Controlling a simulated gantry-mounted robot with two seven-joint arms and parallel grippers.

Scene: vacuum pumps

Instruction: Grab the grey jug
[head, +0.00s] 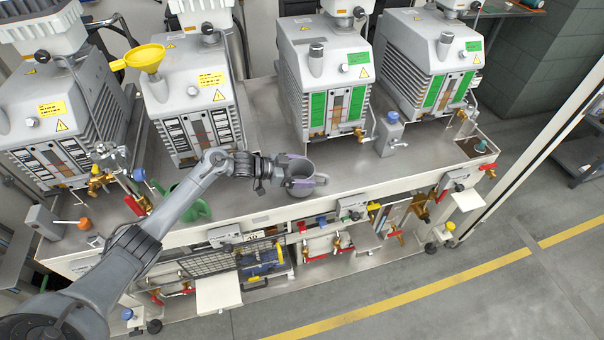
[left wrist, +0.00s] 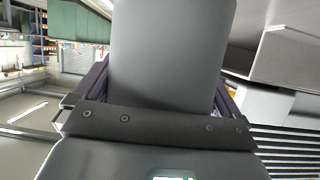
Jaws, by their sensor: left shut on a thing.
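The grey jug (head: 300,187) is at the front edge of the metal bench, near the middle of the head view. It looks roughly upright, with its opening facing up. My left gripper (head: 287,166) reaches it from the left and is shut on it. In the left wrist view the jug's smooth dark grey wall (left wrist: 172,55) fills the centre between the fingers (left wrist: 160,95). I cannot tell whether the jug touches the bench. My right gripper is not in view.
A green can (head: 197,208) stands partly hidden behind my left arm. Large grey vacuum pumps (head: 325,75) line the back of the metal bench (head: 340,158). A yellow funnel (head: 146,58) sits on one pump. Valves and pipes (head: 322,243) lie below the front edge. Bench right of the jug is clear.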

